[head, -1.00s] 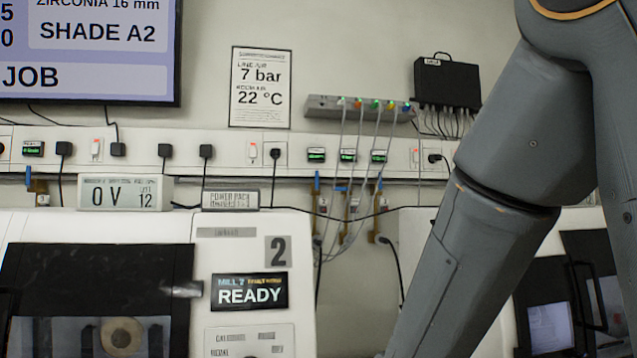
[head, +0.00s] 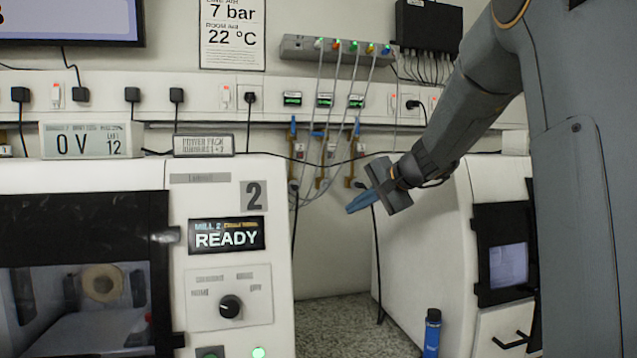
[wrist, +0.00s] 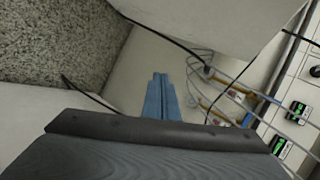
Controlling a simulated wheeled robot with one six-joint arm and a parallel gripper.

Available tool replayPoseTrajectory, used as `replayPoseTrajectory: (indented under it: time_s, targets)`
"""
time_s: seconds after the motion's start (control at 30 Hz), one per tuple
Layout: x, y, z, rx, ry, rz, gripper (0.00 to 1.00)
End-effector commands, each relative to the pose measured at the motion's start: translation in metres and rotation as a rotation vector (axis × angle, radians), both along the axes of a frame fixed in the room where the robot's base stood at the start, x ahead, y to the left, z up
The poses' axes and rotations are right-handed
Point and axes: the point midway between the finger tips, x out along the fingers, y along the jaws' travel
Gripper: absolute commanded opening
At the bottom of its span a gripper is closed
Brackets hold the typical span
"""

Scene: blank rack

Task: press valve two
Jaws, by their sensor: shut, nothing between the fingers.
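Several brass valves with blue handles hang on the wall below the trunking, between the two white mills. The left one (head: 293,128), the middle one (head: 319,170) and the right one (head: 356,142) show in the head view; I cannot read which is numbered two. My gripper (head: 350,208) has blue fingers, shut and empty. In the head view it appears below and right of the valves, apart from them. In the wrist view its fingers (wrist: 160,80) point into the gap, with brass valve parts (wrist: 236,86) to their right.
Mill 2 (head: 254,195) reads READY and stands left, with a knob (head: 230,306) and a lit green button (head: 258,352). Another white mill (head: 430,240) stands right. Thin tubes (head: 340,100) and black cables hang around the valves.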

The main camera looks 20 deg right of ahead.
Motion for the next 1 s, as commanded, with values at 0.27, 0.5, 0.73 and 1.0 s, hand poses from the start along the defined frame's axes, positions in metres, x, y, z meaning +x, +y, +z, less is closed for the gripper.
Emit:
replayPoseTrajectory:
  time_s: [0.27, 0.5, 0.73, 1.0]
  targets:
    - [0.045, -0.109, 0.193, 0.245, -0.389, -0.188, 0.00]
    - [0.044, -0.132, 0.238, 0.296, -0.484, -0.213, 0.00]
    - [0.044, -0.131, 0.238, 0.296, -0.482, -0.214, 0.00]
    - [0.043, -0.133, 0.237, 0.295, -0.482, -0.216, 0.00]
